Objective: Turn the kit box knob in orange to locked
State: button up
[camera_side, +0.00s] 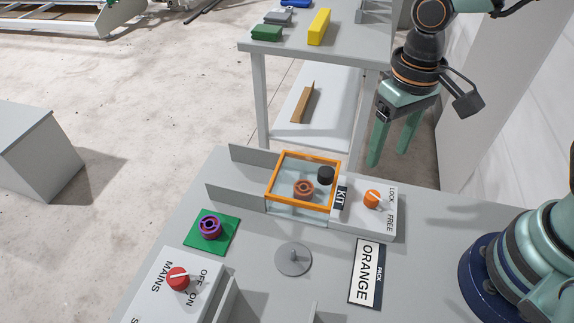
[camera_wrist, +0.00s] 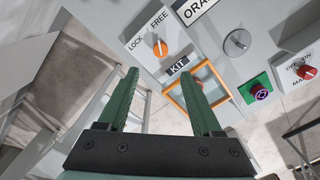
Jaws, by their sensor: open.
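The kit box knob (camera_side: 372,199) is orange with a white pointer line, on a grey panel marked LOCK and FREE. It also shows in the wrist view (camera_wrist: 160,48), where its line appears to point toward FREE. The kit box (camera_side: 272,181) has an orange-framed clear lid, which looks closed, and a KIT label.
A round grey disc with a peg (camera_side: 293,259), a purple spool (camera_side: 210,226) on a green pad and a red MAINS knob (camera_side: 178,278) stand left. A shelf table (camera_side: 345,52) stands behind.

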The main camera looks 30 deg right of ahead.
aim_at(373, 195)
notch_tip(373, 195, down, 12)
jog(key=shift+a+f, duration=0.1)
dwell(0.5)
grip_shut()
